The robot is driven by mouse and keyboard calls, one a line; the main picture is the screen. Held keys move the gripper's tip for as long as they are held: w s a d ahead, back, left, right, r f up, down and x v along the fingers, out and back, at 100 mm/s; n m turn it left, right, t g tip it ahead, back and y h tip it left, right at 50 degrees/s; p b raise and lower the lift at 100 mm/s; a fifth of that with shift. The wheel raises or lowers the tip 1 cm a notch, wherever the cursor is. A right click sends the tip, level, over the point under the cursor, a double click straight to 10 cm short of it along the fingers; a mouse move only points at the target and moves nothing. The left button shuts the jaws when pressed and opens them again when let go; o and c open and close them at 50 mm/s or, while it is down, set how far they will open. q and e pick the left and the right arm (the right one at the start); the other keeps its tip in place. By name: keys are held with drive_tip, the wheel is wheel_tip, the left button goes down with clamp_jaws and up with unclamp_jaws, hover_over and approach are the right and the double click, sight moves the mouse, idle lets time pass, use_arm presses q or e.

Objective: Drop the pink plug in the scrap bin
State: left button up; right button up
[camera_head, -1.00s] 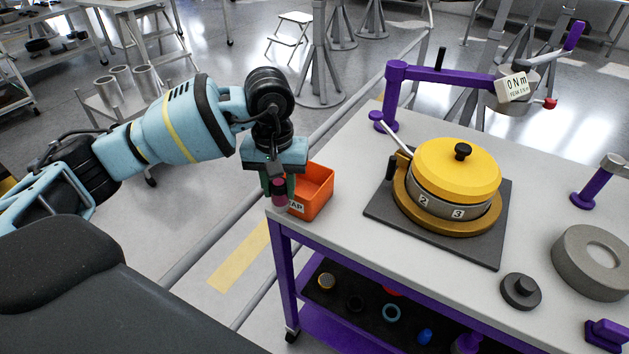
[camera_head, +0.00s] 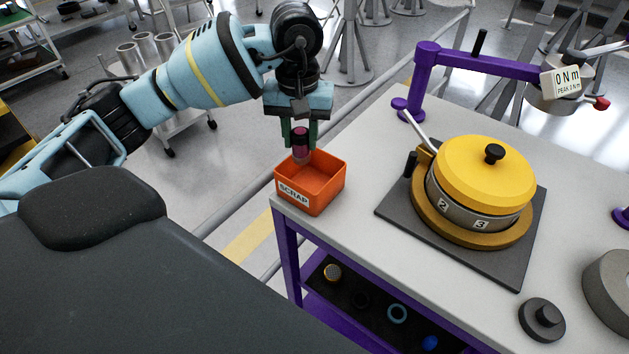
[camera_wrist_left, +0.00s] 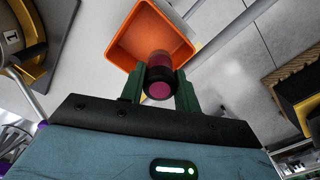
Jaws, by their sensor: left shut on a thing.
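The pink plug (camera_head: 301,143), pink with a dark band, is held upright between the green fingers of my left gripper (camera_head: 300,138). The orange scrap bin (camera_head: 323,196), labelled SCRAP, stands at the near left corner of the cart top. The plug's lower end is over the back left part of the bin's opening in the head view. In the left wrist view the plug (camera_wrist_left: 159,78) overlaps the near edge of the bin (camera_wrist_left: 122,48). The bin's inside looks empty where it shows. My right gripper is not in view.
A yellow-lidded round housing (camera_head: 484,171) sits on a dark mat (camera_head: 400,212) right of the bin. A purple arm (camera_head: 470,62) with a gauge reading 0 N m stands behind it. A dark knobbed disc (camera_head: 542,319) lies at the front. The lower shelf (camera_head: 372,308) holds small parts.

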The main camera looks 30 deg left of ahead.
sight(301, 151)
use_arm(q)
wheel_tip(301, 151, down, 3)
drive_tip(key=shift+f+b, duration=0.2)
drive_tip(key=shift+b, duration=0.35)
drive_tip(key=shift+f, duration=0.45)
drive_tip(key=o, duration=0.9)
drive_tip(key=shift+o, duration=1)
drive_tip(key=shift+r, duration=0.25)
wheel_tip(301, 151, up, 7)
drive_tip(key=shift+f, duration=0.1)
drive_tip(key=shift+r, duration=0.3)
